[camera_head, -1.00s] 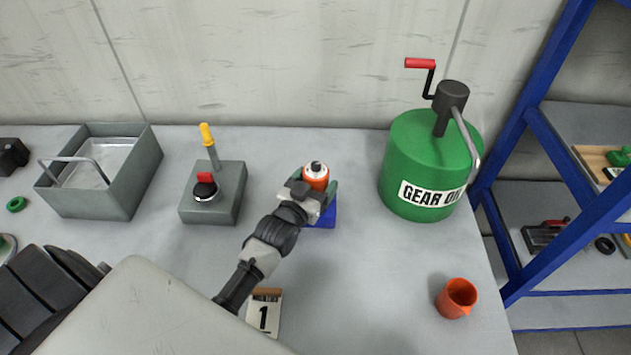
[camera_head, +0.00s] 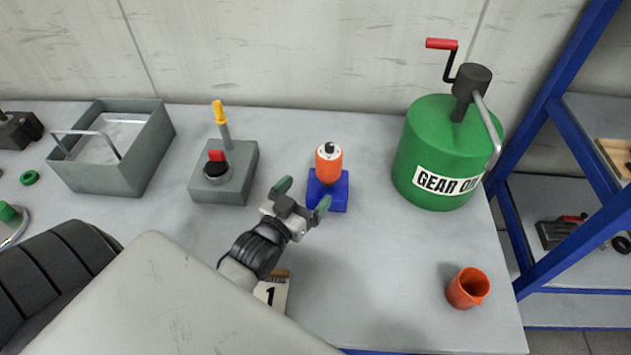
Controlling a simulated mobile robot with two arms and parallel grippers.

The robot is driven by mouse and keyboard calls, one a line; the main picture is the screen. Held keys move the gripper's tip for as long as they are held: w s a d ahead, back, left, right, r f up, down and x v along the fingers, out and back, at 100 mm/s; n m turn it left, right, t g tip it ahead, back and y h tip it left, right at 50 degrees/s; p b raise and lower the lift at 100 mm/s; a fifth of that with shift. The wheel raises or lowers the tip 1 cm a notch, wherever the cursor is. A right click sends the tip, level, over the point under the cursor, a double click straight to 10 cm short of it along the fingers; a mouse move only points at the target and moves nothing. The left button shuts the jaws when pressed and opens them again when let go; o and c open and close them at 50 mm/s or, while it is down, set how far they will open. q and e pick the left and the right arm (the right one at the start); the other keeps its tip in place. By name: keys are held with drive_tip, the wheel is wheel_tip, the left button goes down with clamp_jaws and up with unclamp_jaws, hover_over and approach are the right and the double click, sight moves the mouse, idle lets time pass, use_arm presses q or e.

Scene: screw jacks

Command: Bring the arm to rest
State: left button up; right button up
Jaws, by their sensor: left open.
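My left gripper (camera_head: 302,195) is open and empty over the grey bench, its two green-tipped fingers spread apart. It is just to the lower left of an orange bottle (camera_head: 328,165) with a dark top. The bottle stands upright at a blue block (camera_head: 341,192), apart from the fingers. My left arm reaches in from the lower left and covers part of the bench. My right gripper does not show.
A grey control box (camera_head: 232,187) with a yellow-handled lever stands left of the gripper. A green gear oil drum (camera_head: 420,150) and an orange cup (camera_head: 467,288) are right. A card marked 1 (camera_head: 272,291) lies partly behind my arm. A blue shelf rack (camera_head: 560,215) borders the bench.

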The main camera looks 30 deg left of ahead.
use_arm(q)
drive_tip(key=shift+s, duration=0.5)
